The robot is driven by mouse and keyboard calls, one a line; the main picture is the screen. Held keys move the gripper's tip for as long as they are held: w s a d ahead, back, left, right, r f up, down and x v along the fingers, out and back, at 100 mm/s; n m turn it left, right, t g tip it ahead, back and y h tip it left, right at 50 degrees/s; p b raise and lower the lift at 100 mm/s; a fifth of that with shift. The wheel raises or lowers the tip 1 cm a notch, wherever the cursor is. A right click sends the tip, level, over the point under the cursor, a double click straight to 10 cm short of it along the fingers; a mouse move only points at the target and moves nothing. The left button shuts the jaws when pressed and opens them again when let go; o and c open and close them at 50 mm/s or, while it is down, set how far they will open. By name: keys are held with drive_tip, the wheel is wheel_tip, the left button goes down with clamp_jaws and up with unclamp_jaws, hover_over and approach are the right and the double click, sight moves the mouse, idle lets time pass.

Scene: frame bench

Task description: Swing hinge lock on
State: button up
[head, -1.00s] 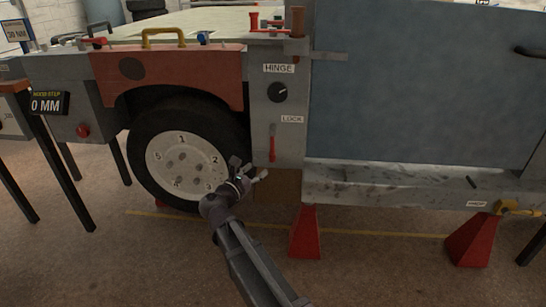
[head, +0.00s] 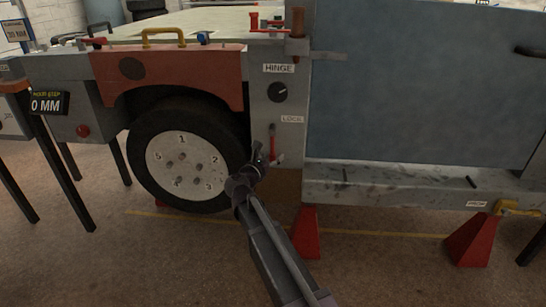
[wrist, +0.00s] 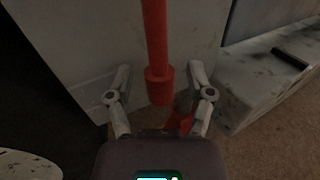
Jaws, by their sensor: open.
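The hinge lock is a red lever (head: 272,138) on the grey post, just below the LOCK label (head: 292,119) and hanging downward. In the wrist view the red lever (wrist: 156,45) runs down from the top and ends in a thicker red end, which shows between my two fingers. My gripper (head: 268,158) is at the lower end of the lever. In the wrist view my gripper (wrist: 160,92) is open, with one finger on each side of the lever's end. I cannot tell whether either finger touches it.
A black knob (head: 278,92) under the HINGE label sits above the lever. The wheel (head: 185,160) is left of my arm. The blue-grey door panel (head: 420,90) and a sill (head: 400,188) are to the right. Red stands (head: 307,232) are below on the floor.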

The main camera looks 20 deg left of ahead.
clamp_jaws()
drive_tip(key=shift+w+d, duration=0.1)
